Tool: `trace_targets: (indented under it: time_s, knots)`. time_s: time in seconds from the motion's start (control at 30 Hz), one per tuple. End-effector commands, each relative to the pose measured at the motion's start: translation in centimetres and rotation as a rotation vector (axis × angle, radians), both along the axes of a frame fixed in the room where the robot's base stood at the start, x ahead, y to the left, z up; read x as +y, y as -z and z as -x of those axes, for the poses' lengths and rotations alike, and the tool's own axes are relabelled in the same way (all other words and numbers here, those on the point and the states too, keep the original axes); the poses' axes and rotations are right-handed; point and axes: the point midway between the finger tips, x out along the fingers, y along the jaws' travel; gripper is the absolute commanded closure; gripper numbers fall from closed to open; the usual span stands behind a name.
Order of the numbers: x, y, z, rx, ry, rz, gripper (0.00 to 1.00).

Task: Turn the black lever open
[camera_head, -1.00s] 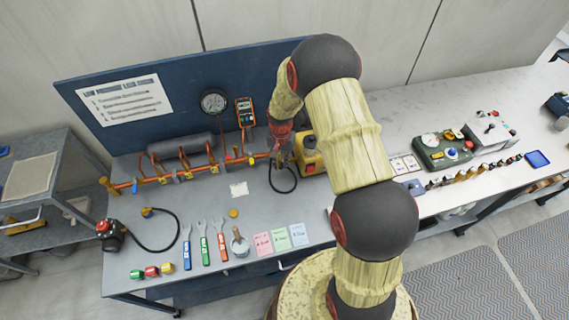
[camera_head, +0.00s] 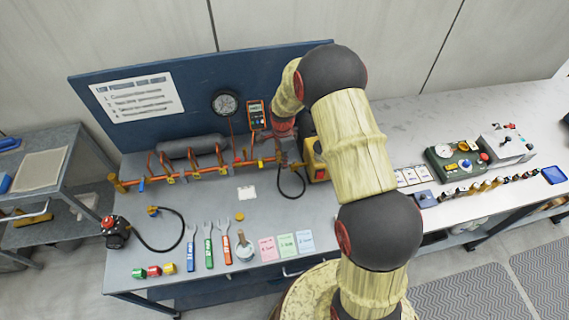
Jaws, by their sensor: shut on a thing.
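A copper pipe run (camera_head: 200,172) with several small coloured valve levers lies along the back of the grey bench. My gripper (camera_head: 283,146) is small and dark in this view, at the right end of the pipe run, pointing down. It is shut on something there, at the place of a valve. The black lever itself cannot be made out; my gripper and its shadow cover that spot. A yellow box-shaped unit (camera_head: 316,160) stands just right of my gripper, partly behind my arm.
A round gauge (camera_head: 225,103) and an orange meter (camera_head: 256,115) are on the blue back panel, close behind. A black hose loop (camera_head: 291,187) hangs just below my gripper. Wrenches (camera_head: 208,245) and coloured cards (camera_head: 287,244) lie at the front. The bench middle is mostly clear.

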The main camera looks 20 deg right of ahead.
Motion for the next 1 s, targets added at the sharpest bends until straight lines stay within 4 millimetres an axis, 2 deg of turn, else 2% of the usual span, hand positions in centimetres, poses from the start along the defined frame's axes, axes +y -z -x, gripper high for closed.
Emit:
trace_targets:
  time_s: [0.33, 0.9, 0.93, 1.0]
  knots:
    - [-0.08, -0.03, -0.80, -0.002, 0.150, 0.000, 1.00]
    - [-0.12, -0.09, -0.99, -0.004, 0.181, 0.000, 1.00]
    - [-0.12, -0.10, -1.00, -0.004, 0.181, 0.000, 0.85]
    - [-0.12, -0.10, -0.99, -0.004, 0.181, 0.000, 0.81]
